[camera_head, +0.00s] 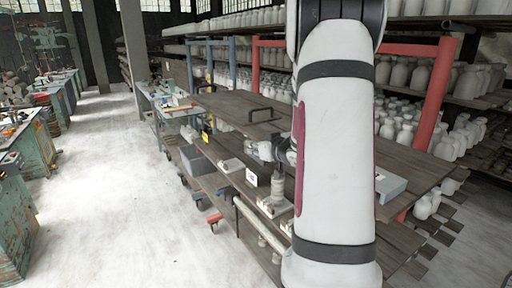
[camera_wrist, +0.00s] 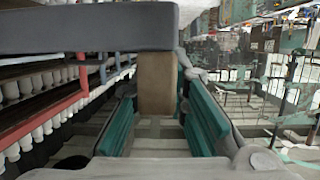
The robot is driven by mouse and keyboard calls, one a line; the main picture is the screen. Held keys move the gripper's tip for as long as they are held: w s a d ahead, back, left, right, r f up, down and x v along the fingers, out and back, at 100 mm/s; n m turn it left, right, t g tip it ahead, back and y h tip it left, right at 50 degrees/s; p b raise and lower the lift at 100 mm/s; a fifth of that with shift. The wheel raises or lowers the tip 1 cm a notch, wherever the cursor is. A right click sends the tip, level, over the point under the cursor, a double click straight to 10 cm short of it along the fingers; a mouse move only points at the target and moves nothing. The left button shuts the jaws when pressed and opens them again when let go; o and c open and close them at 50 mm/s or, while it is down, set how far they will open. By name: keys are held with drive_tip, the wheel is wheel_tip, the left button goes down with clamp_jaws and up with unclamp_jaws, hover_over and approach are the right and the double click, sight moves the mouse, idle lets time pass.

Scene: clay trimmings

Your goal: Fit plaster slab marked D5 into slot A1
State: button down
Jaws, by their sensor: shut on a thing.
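In the wrist view my gripper (camera_wrist: 158,103) has two teal-padded fingers. They are shut on a tan block (camera_wrist: 157,75) that stands between their tips. A broad dark grey slab-like piece (camera_wrist: 85,30) lies across the top of that view and seems to meet the block. I read no mark on it, so I cannot tell that it is slab D5. In the head view my white arm covers the middle right and hides much of the bench behind it. Slot A1 cannot be made out.
A long dark wooden bench (camera_head: 238,112) runs beside my arm. It carries a white sign (camera_head: 251,177), a small pale block (camera_head: 231,165) and a grey box (camera_head: 391,186). Red posts and shelves of white jars stand behind. The pale floor (camera_head: 130,190) at left is open.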

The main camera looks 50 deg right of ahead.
drive_tip(key=shift+s+d+p, duration=0.3)
drive_tip(key=shift+d+p, duration=0.15)
drive_tip(key=shift+d, duration=0.45)
drive_tip(key=shift+s+d+p, duration=0.25)
drive_tip(key=shift+d+p, duration=0.25)
drive_tip(key=shift+d, duration=0.4)
drive_tip(key=shift+s+d+p, duration=0.3)
drive_tip(key=shift+d+p, duration=0.15)
drive_tip(key=shift+d, duration=0.45)
drive_tip(key=shift+s+d, duration=0.25)
drive_tip(key=shift+d, duration=0.6)
drive_tip(key=shift+s+d, duration=0.3)
drive_tip(key=shift+d, duration=0.6)
drive_tip(key=shift+s+d, duration=0.25)
drive_tip(key=shift+d, duration=0.6)
drive_tip(key=c, duration=1.5)
unclamp_jaws()
drive_tip(key=v, duration=1.2)
